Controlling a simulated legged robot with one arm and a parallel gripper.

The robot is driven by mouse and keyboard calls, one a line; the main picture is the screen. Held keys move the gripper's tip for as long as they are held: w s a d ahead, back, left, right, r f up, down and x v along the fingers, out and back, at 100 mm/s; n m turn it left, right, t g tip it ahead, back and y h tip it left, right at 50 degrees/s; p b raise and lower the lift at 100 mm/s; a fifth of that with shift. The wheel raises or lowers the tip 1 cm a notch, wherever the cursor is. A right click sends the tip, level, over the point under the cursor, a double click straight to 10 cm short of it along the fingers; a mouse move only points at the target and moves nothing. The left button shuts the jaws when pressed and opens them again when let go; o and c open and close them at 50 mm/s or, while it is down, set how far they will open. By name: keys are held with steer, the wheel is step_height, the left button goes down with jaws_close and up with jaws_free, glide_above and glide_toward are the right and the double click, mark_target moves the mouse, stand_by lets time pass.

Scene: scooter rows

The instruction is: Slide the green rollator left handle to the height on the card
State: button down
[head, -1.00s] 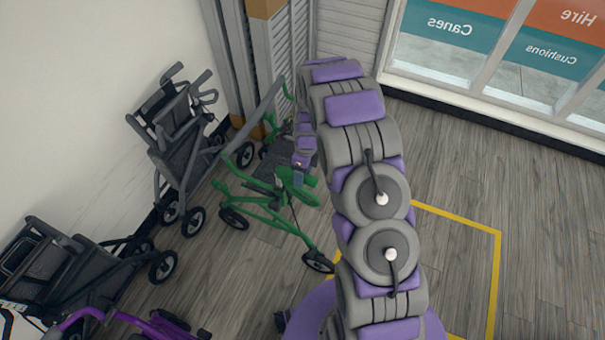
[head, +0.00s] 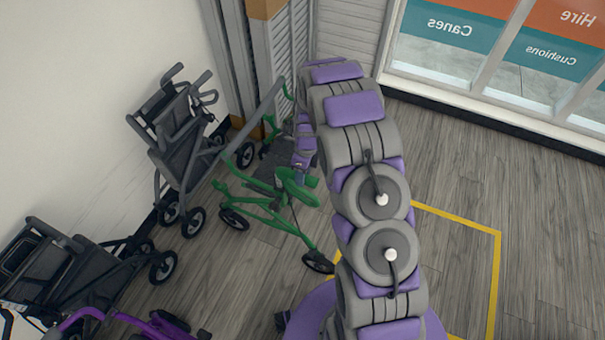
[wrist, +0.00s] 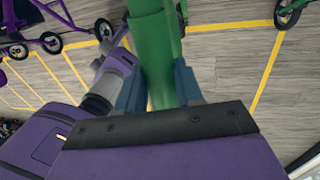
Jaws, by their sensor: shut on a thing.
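The green rollator (head: 262,208) stands on the wood floor left of my arm in the head view, partly hidden by the arm. In the wrist view a thick green tube (wrist: 158,45) of it runs down between the blue-grey fingers of my gripper (wrist: 160,88). The fingers press on it from both sides, so my gripper is shut on it. In the head view the gripper's fingertips are too small and covered to make out. I see no height card or marks in either view.
A folded grey rollator (head: 178,145) stands by the white wall at left. A dark one (head: 75,262) and a purple one (head: 165,325) are at lower left. A louvred panel rises behind the green rollator. Floor within the yellow lines (head: 497,270) at right is clear.

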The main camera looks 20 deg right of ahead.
step_height(320, 180, up, 8)
steer(key=p, duration=0.4)
steer(key=shift+w+r, duration=0.1)
steer(key=shift+w, duration=0.15)
steer(key=shift+r, duration=0.1)
steer(key=c, duration=1.1)
jaws_free()
steer(key=shift+o, duration=0.9)
steer(key=shift+s+r, duration=0.1)
steer(key=shift+s, duration=0.1)
steer(key=shift+o, duration=0.9)
steer(key=shift+f, duration=0.2)
step_height(320, 180, up, 17)
steer(key=w+d+p, duration=0.2)
steer(key=shift+w, duration=0.4)
